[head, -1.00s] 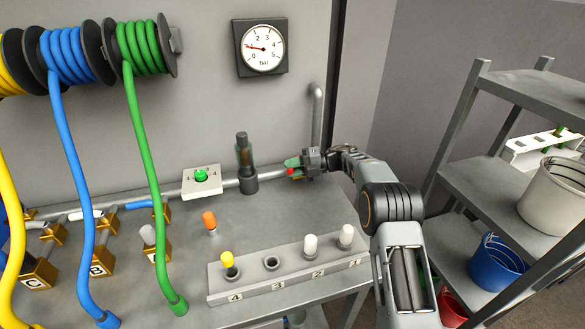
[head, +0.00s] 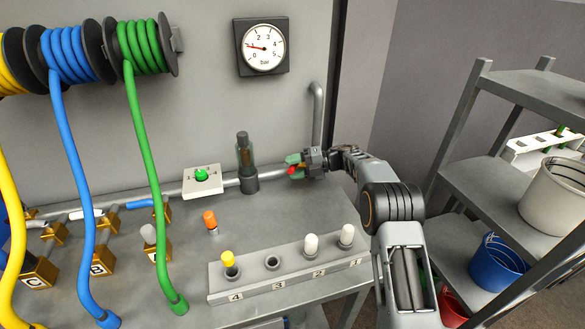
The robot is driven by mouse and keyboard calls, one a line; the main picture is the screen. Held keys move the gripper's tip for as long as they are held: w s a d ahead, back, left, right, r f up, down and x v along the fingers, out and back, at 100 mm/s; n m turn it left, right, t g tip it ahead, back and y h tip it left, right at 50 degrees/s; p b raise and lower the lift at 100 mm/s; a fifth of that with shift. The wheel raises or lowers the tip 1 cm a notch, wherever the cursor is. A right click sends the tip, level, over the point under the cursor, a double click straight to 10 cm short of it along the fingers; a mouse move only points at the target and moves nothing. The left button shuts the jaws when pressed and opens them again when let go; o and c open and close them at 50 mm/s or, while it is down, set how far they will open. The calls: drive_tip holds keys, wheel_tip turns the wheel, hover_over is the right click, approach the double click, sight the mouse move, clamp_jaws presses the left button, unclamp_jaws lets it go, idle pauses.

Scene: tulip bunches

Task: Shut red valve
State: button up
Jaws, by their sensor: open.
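The red valve handle (head: 292,170) sits at the right end of the horizontal grey pipe, just right of the dark upright cylinder. Only a small red part of it shows. My gripper (head: 294,164) is at the red valve, coming from the right, with its greenish fingertips around or beside the red part. The jaws are open. Whether the fingers touch the handle cannot be told, and most of the valve body is hidden by the gripper.
A dark cylinder (head: 247,165) stands close left of my gripper. A green knob (head: 201,174) sits on a numbered plate. A pressure gauge (head: 262,46) hangs above. A grey block (head: 290,275) with plugs lies in front. A shelf (head: 480,175) stands at right.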

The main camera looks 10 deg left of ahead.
drive_tip(key=b+v, duration=0.1)
drive_tip(key=v, duration=1.2)
drive_tip(key=shift+d, duration=0.3)
drive_tip(key=shift+r, duration=0.1)
drive_tip(key=shift+c, duration=0.4)
